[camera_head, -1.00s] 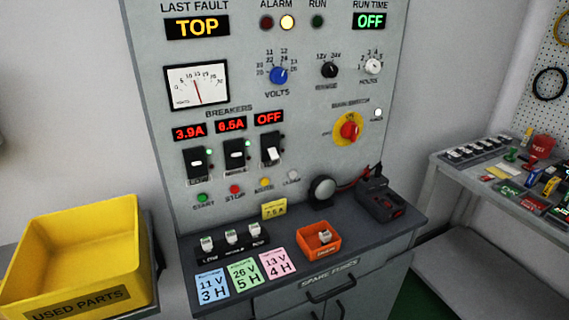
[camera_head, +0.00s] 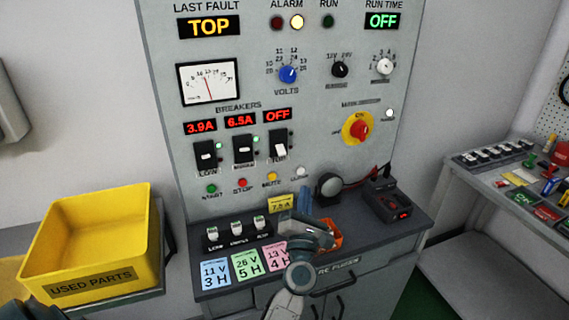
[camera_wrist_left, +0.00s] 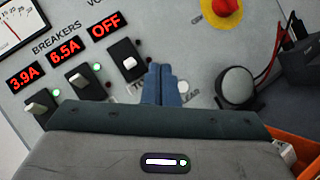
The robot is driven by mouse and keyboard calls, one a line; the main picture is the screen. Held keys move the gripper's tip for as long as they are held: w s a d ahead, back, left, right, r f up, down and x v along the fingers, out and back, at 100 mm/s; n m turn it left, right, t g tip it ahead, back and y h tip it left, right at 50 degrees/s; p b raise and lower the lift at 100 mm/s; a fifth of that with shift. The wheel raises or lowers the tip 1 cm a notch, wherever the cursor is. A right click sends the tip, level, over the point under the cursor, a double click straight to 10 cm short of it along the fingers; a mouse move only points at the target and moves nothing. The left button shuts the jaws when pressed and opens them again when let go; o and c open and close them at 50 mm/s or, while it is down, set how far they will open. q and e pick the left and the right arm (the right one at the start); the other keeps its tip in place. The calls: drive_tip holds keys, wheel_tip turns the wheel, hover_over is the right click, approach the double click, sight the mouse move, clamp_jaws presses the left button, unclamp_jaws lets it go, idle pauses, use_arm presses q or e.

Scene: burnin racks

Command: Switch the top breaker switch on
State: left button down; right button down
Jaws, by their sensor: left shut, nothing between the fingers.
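The top breaker switch (camera_head: 280,150) is the rightmost of three black breakers, with a white lever. It also shows in the wrist view (camera_wrist_left: 129,63). The display above it (camera_head: 278,115) reads OFF, and the TOP label below is partly visible. My left gripper (camera_head: 303,197) is in front of the panel, below and slightly right of that switch. Its blue fingertips (camera_wrist_left: 162,72) are together and empty, to the lower right of the lever in the wrist view and apart from it. My right gripper is not in view.
The low breaker (camera_head: 206,156) and middle breaker (camera_head: 243,150) are left of it, reading 3.9A and 6.5A with green lamps. A red knob (camera_head: 360,129) is at right.

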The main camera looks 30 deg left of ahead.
use_arm(q)
drive_tip(key=a+n+g+y, duration=0.1)
drive_tip(key=n+g+y, duration=0.1)
drive_tip(key=n, duration=0.2)
drive_tip(key=w+a+f+n+g+y, duration=0.1)
drive_tip(key=n+g+y, duration=0.1)
drive_tip(key=n+g, duration=0.1)
drive_tip(key=w+a+f+n+g+y, duration=0.1)
drive_tip(key=n+g+y, duration=0.1)
drive_tip(key=n, duration=0.4)
drive_tip(key=shift+w+a+f+g, duration=0.1)
drive_tip(key=shift+a+f+g, duration=0.15)
drive_tip(key=shift+a+g, duration=0.2)
